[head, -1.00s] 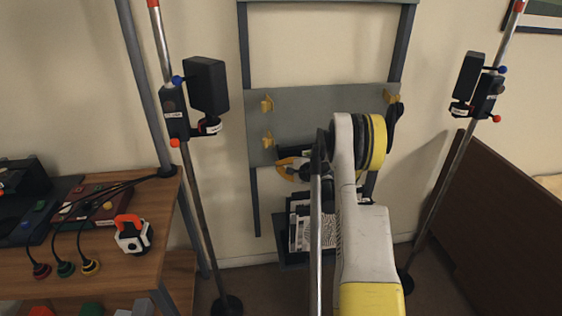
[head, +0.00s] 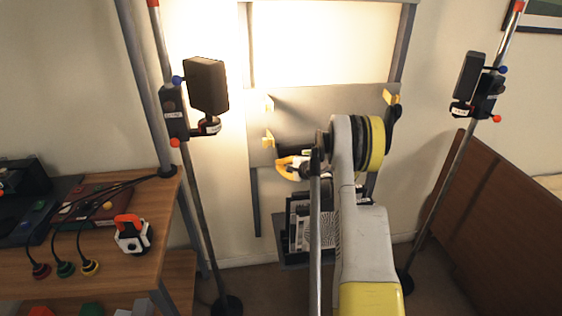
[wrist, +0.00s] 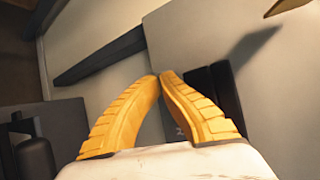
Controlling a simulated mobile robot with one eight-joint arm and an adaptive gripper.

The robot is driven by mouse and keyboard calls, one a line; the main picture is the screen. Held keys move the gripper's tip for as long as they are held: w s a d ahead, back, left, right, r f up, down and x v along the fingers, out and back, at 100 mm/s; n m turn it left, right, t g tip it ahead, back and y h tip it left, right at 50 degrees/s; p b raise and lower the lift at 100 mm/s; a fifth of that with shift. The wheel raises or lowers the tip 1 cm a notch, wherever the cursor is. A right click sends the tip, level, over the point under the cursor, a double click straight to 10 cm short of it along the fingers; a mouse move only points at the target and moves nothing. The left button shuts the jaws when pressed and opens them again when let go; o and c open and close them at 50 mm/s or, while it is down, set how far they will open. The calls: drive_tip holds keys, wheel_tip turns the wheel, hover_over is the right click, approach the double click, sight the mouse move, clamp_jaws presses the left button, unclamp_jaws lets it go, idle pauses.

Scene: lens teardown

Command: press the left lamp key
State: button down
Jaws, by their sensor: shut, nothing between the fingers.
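The left lamp (head: 206,86) is a dark box-shaped head on a pole in the head view. A bright patch of light lies on the wall behind and to its right. My gripper (head: 283,167) is in front of the lower part of the grey board. In the wrist view its yellow fingers (wrist: 161,76) meet at the tips and hold nothing. A black block (wrist: 228,90) with a partly hidden pale mark is beside and behind the right finger. I cannot tell whether it is the left lamp key, or whether the fingertips touch it.
The right lamp (head: 468,84) stands on another pole. The grey board (head: 330,112) has yellow hooks (head: 268,140). A wooden table (head: 120,262) at left carries cables, plugs and an orange-handled white device (head: 132,237). A dark rack (head: 296,256) is low behind my arm.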

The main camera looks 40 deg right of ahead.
drive_tip(key=shift+s+a, duration=0.5)
drive_tip(key=shift+s, duration=0.25)
drive_tip(key=shift+f, duration=0.1)
drive_tip(key=shift+s+a, duration=0.45)
drive_tip(key=shift+s, duration=0.25)
drive_tip(key=shift+s+a, duration=0.45)
drive_tip(key=shift+s, duration=0.3)
drive_tip(key=shift+s+a, duration=0.45)
drive_tip(key=shift+s, duration=0.25)
